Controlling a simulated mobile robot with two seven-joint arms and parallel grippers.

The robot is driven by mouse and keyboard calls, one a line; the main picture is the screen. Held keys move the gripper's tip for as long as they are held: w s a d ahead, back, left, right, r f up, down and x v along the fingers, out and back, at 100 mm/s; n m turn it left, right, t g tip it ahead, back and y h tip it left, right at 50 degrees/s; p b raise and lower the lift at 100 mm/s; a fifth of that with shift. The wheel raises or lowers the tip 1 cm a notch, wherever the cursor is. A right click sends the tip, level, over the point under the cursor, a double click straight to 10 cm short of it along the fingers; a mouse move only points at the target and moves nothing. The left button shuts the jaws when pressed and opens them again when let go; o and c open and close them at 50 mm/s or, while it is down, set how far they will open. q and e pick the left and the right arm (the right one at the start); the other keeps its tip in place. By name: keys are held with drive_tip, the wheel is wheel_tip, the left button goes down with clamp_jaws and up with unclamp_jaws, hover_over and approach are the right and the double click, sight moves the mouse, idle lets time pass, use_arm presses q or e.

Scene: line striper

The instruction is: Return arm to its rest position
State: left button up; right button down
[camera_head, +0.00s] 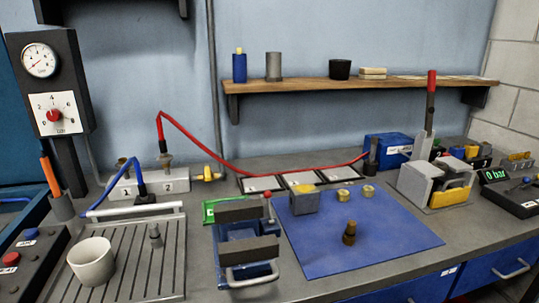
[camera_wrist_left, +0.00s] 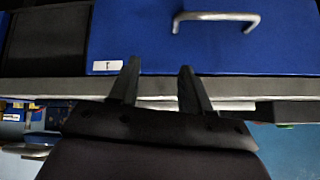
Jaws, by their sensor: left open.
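My left gripper (camera_wrist_left: 159,66) shows in the left wrist view with its two dark fingers apart and nothing between them. It is in front of a blue drawer front (camera_wrist_left: 240,45) with a metal handle (camera_wrist_left: 215,17) and a small white label (camera_wrist_left: 107,66). Whether the fingers touch anything there cannot be told. Neither of my arms shows in the head view, and my right gripper is in neither view.
The bench carries a blue vise (camera_head: 245,250), a blue mat (camera_head: 370,245) with small brass parts, a white cup (camera_head: 92,262) on a grooved tray (camera_head: 130,285), and a red hose (camera_head: 215,140). A wooden shelf (camera_head: 300,87) hangs behind. The mat's front area is clear.

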use_arm(q)
drive_tip(key=s+f+m+g+h, duration=0.2)
drive_tip(key=s+f+g, duration=0.2)
drive_tip(key=s+f, duration=0.55)
drive_tip(key=w+d+f+t+h, duration=0.1)
drive_tip(key=w+d+f+t, duration=0.2)
drive_tip(key=w+f+t, duration=0.2)
drive_tip(key=shift+f+m+t+h, duration=0.3)
drive_tip(key=shift+f+t, duration=0.4)
drive_tip(key=shift+f, duration=0.2)
drive_tip(key=shift+w+d, duration=0.1)
